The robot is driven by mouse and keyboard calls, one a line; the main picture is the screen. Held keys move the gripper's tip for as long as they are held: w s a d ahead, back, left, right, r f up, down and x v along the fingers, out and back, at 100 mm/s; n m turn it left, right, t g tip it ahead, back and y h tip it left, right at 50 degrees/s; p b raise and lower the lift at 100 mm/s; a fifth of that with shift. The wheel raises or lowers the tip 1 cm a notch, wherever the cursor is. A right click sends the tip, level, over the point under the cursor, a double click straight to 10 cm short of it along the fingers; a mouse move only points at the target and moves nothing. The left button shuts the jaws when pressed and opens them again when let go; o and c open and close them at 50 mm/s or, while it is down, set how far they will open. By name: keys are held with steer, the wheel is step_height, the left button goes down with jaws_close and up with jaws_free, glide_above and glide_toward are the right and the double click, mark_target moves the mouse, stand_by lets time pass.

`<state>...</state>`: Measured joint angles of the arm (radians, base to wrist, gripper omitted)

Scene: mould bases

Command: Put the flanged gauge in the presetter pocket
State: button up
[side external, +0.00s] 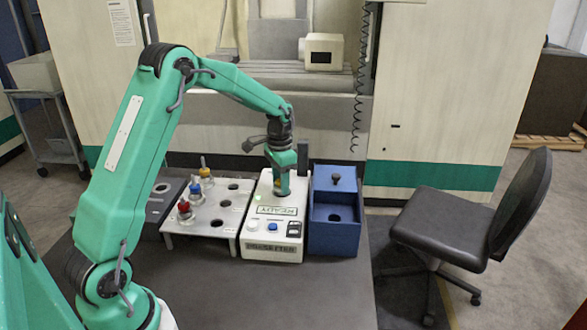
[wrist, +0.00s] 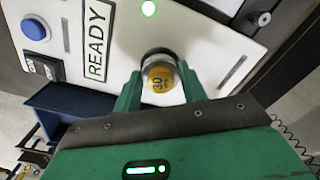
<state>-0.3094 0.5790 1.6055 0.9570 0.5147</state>
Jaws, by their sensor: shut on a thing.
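My gripper (side external: 281,188) is low over the rear part of the white presetter (side external: 257,240), pointing down. In the wrist view my gripper's two green fingers (wrist: 161,88) are closed on the flanged gauge (wrist: 160,77), which has a yellow top marked 30 and a metal rim. The gauge is between the fingers, over the presetter's white top face. The wrist view shows the READY panel (wrist: 96,40) and a lit green lamp (wrist: 148,8).
A light grey rack (side external: 225,222) left of the presetter holds red, blue and yellow-topped pieces, with several empty holes. A blue box (side external: 334,240) stands close on the right, with a dark knob (side external: 336,178) in its rear part and an open hole in front. Bare table lies in front.

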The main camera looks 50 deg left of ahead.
steer(key=shift+f, duration=0.15)
steer(key=o, duration=1.3)
steer(key=shift+o, duration=0.2)
steer(key=shift+f, duration=0.1)
steer(key=shift+r, duration=4)
